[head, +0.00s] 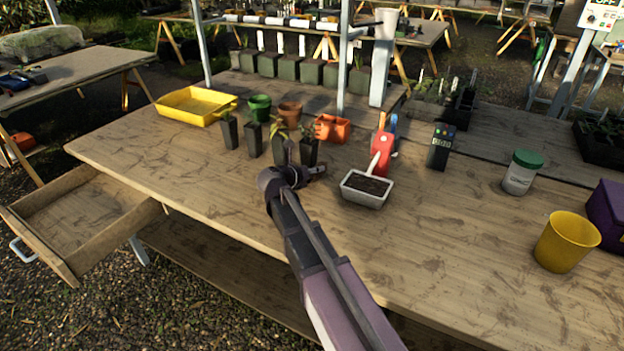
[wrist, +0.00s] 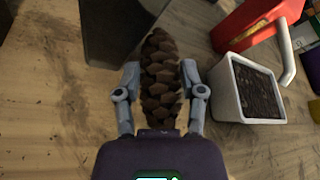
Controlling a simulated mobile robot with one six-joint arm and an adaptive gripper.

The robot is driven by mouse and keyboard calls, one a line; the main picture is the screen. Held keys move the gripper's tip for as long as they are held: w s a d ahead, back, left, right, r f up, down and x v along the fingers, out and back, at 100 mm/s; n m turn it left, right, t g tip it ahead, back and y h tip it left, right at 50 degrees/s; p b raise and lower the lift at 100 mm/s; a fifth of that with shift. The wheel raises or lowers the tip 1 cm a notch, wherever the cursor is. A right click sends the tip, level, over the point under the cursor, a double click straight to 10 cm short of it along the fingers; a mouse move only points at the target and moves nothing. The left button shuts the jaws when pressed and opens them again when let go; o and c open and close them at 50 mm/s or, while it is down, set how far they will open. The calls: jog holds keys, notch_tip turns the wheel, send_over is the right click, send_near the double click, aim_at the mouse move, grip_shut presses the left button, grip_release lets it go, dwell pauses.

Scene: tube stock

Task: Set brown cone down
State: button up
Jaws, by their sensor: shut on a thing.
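The brown cone (wrist: 160,80) is scaly and sits between the two fingers of my gripper (wrist: 160,92) in the wrist view. The fingers are shut on its sides. Wooden tabletop shows around it; whether the cone touches the table I cannot tell. In the head view my gripper (head: 304,170) is over the workbench (head: 240,205), just in front of the dark plant pots and left of the white tray. The cone is not clearly visible in the head view.
Dark pots with seedlings (head: 252,138) stand behind. The bench front is clear. An open drawer (head: 85,215) juts out left.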

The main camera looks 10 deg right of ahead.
jog(key=shift+f+b, duration=0.55)
jog(key=shift+f, duration=0.3)
jog(key=shift+f, duration=0.15)
jog(key=o, duration=1.1)
jog(key=shift+r, duration=0.25)
jog(key=p+v, duration=0.3)
jog(key=v, duration=0.7)
jog(key=shift+s+a+r+p, duration=0.1)
jog(key=shift+r+p, duration=0.05)
jog(key=shift+p, duration=0.15)
jog(key=shift+v, duration=0.85)
